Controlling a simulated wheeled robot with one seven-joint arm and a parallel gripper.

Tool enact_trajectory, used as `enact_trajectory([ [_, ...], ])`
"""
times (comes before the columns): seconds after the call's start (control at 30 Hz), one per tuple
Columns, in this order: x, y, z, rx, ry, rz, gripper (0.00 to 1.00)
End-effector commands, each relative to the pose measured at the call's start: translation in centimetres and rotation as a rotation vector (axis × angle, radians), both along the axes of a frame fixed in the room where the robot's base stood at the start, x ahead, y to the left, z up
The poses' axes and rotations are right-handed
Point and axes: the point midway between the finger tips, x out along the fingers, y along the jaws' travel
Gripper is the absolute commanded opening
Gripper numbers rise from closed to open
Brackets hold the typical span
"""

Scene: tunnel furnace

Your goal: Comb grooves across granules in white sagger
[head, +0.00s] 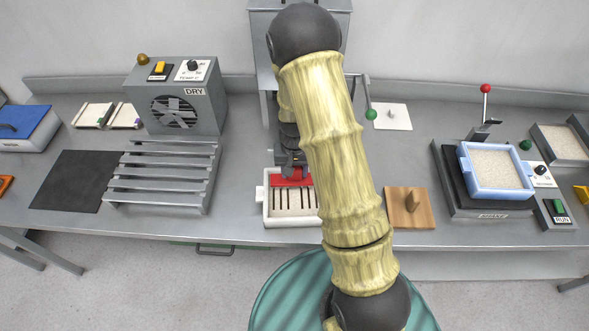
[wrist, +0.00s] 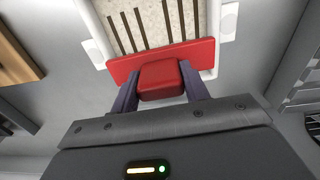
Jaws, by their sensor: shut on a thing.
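The white sagger (head: 266,208) stands on the steel bench in front of me, filled with pale granules (head: 296,206). Several dark parallel grooves run through the granules; in the wrist view the grooves (wrist: 140,30) end near the comb. The red comb (head: 291,178) lies across the sagger's far end. In the wrist view, my gripper (wrist: 160,84) is shut on the red block handle of the comb (wrist: 118,68). The comb's teeth are hidden. My arm covers the sagger's right part in the head view.
A wooden board with a handle (head: 408,208) sits right of the sagger. A slatted grey rack (head: 160,178) and the DRY fan box (head: 181,95) stand left. A blue tray of granules (head: 497,168) rests on a machine at right. A lever with a green knob (head: 371,114) stands behind.

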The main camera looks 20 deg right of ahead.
Motion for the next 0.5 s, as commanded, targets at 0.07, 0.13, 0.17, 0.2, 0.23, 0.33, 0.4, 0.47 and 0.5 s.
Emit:
enact_trajectory([
  [0.07, 0.0, 0.0, -0.4, 0.0, 0.0, 0.0, 0.2],
  [0.13, 0.0, 0.0, -0.6, 0.0, 0.0, 0.0, 0.2],
  [0.17, 0.0, 0.0, -0.7, 0.0, 0.0, 0.0, 0.2],
  [0.2, 0.0, 0.0, -0.8, 0.0, 0.0, 0.0, 0.2],
  [0.23, 0.0, 0.0, -0.9, 0.0, 0.0, 0.0, 0.2],
  [0.33, 0.0, 0.0, -1.2, 0.0, -0.001, 0.0, 0.2],
  [0.4, 0.0, 0.0, -1.5, 0.0, -0.001, 0.0, 0.2],
  [0.47, 0.0, 0.0, -1.7, 0.0, -0.001, 0.0, 0.2],
  [0.5, 0.0, 0.0, -1.8, 0.0, -0.001, 0.0, 0.2],
])
